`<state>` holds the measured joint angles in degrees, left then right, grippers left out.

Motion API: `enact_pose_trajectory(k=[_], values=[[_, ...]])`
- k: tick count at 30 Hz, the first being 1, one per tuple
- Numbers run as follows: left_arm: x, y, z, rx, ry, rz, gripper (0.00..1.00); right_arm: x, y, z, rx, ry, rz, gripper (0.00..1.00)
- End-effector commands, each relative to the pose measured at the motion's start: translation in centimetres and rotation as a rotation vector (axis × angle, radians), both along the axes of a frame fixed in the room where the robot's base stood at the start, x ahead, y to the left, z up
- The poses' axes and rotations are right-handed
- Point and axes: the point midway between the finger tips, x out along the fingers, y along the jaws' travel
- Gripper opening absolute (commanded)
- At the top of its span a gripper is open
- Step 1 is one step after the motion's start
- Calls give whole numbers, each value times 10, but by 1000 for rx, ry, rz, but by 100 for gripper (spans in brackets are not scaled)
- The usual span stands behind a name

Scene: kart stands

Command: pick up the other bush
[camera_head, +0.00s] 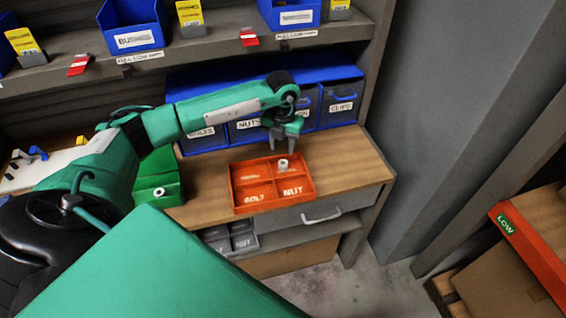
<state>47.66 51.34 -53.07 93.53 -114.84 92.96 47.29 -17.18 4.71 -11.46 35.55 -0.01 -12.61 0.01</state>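A small whitish bush (283,163) stands in the far right compartment of the orange divided tray (237,191) on the wooden bench. My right gripper is not in view.
Blue labelled drawers (247,123) stand behind the tray. Blue bins (134,38) sit on the shelf above. A drawer handle (322,216) juts from the bench front. An orange-edged LOW shelf (530,252) stands at right. Bare bench top (350,160) lies right of the tray.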

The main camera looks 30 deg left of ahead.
Motion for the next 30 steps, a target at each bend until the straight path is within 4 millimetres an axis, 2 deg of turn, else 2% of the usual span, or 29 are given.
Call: enact_pose_trajectory(k=[3,8,11,15,19,28,30], values=[[0,0,-15,-2,3,0,39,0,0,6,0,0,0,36],[0,0,-24,-2,0,-1,39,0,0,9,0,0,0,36],[0,-1,-32,-3,2,0,39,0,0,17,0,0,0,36],[1,-1,-50,-2,3,-1,39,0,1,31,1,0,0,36],[2,-1,-68,-2,1,0,39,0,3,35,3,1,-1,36],[2,-1,-76,-2,-1,-2,39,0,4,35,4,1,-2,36],[2,-1,-75,-2,-1,-2,28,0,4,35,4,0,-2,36]])
